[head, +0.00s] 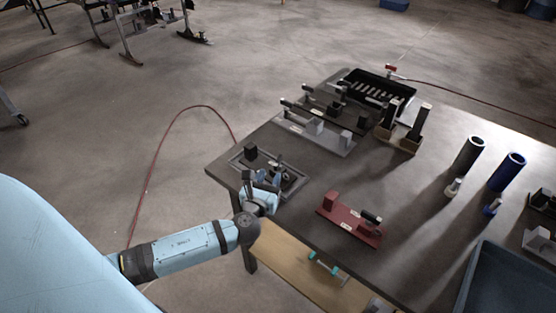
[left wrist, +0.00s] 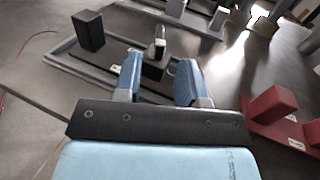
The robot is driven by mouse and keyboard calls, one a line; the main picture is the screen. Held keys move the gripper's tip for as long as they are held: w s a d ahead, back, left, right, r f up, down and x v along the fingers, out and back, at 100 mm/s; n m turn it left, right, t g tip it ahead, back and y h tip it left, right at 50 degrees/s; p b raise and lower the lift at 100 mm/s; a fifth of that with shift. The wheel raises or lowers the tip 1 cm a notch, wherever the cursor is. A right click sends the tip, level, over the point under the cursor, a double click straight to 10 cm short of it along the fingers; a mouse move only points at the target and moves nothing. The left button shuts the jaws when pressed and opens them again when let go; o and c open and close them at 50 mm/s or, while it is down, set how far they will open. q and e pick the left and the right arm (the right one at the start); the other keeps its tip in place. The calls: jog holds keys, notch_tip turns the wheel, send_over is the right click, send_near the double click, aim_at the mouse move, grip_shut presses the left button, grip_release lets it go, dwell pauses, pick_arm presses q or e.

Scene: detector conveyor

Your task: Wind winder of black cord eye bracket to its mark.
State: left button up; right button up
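A dark bracket (head: 292,184) with a grey rim lies on the near left corner of the table. A black block (left wrist: 88,31) stands at its left end. A small dark upright part with a pale tip (left wrist: 157,57), perhaps the winder, stands near its middle. My left gripper (head: 268,177) is over this bracket. In the left wrist view its two blue fingers (left wrist: 160,78) are apart, with the upright part showing beyond and between them. I cannot tell whether they touch it. No mark can be made out. My right gripper is not in view.
A red bracket (head: 348,226) lies to the right. A grey bracket (head: 323,138) and a black tray (head: 408,107) stand behind. Two tall cylinders, grey (head: 468,156) and blue (head: 507,172), and a blue bin (head: 510,280) are farther right. The table's middle is mostly clear.

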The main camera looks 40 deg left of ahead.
aim_at(275, 167)
pick_arm(q)
jog(key=x, duration=0.7)
jog(key=shift+w, duration=0.3)
jog(key=shift+f, duration=0.1)
grip_shut()
